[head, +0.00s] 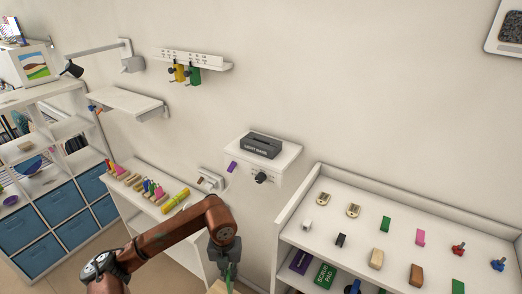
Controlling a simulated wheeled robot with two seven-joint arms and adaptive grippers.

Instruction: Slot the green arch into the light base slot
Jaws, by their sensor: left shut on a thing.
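The light base (261,147) is a dark grey block with a slot along its top and lettering on its front. It stands on a small white wall shelf (284,153). My left gripper (228,272) points down near the bottom edge of the head view, below and in front of that shelf. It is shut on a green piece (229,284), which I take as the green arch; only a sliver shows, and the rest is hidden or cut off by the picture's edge. The piece is well apart from the light base. My right gripper is not in view.
A black knob (261,178) sits under the light base's shelf. At right, a white shelf unit (340,187) holds several small blocks and figures. At left, a low white shelf (144,167) carries colourful pieces. The wall above the light base is clear.

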